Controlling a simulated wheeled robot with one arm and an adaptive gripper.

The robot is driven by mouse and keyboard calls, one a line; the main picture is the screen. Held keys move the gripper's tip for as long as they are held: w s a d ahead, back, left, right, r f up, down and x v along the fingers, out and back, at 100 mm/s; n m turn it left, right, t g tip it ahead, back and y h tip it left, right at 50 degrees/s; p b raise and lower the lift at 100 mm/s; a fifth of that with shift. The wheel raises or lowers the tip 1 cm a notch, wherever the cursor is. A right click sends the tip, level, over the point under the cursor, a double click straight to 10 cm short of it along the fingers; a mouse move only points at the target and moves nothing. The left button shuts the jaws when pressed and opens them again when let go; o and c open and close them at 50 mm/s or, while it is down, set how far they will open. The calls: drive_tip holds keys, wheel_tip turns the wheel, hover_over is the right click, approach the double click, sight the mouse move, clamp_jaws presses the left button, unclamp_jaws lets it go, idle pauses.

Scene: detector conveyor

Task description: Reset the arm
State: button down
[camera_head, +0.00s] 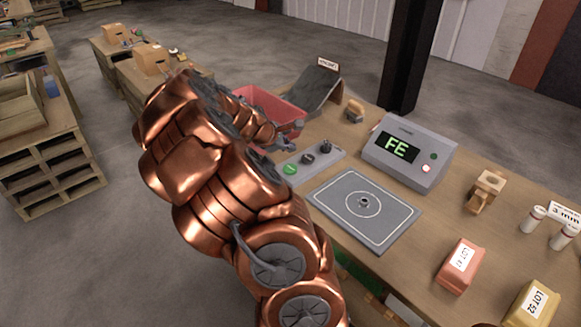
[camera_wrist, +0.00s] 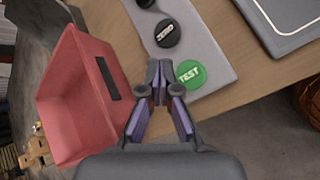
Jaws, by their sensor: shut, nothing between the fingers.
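My copper arm reaches from the bottom of the head view over the bench, its end beside the button panel (camera_head: 318,160). My gripper (camera_head: 287,148) is shut and empty. In the wrist view, the closed fingertips of my gripper (camera_wrist: 159,72) appear just left of the green TEST button (camera_wrist: 188,73), over the panel's edge; I cannot tell the height above it. The black ZERO button (camera_wrist: 167,33) is beyond. The red bin (camera_wrist: 75,100) is to the left of the fingers, and in the head view the bin (camera_head: 285,104) is partly hidden by my arm.
The detector (camera_head: 412,152) shows "FE" with a red light lit. A grey plate (camera_head: 335,211) carries a small ring-like part (camera_head: 364,202). A red LOT package (camera_head: 460,266), a yellow LOT 52 package (camera_head: 533,304) and small bottles stand right. A dark post (camera_head: 409,60) rises behind the detector.

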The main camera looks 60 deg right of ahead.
idle(0.7)
drive_tip(key=s+a+r+m+y, duration=0.2)
drive_tip(key=a+r+m, duration=0.1)
drive_tip(key=a, duration=0.9)
drive_tip(key=s+a+r+m+y, duration=0.2)
drive_tip(key=s+a+r+m, duration=0.1)
drive_tip(key=a, duration=0.9)
drive_tip(key=s+a+y, duration=0.1)
drive_tip(key=s+a, duration=0.3)
drive_tip(key=a, duration=0.4)
drive_tip(key=s+a+f+y, duration=0.1)
drive_tip(key=s+a+y, duration=0.1)
drive_tip(key=s+a, duration=0.3)
drive_tip(key=s+a+m+y, duration=0.1)
drive_tip(key=s+a, duration=0.4)
drive_tip(key=a, duration=0.5)
drive_tip(key=shift+s+a+f+y, duration=0.25)
drive_tip(key=shift+a+y, duration=0.05)
drive_tip(key=shift+y, duration=0.2)
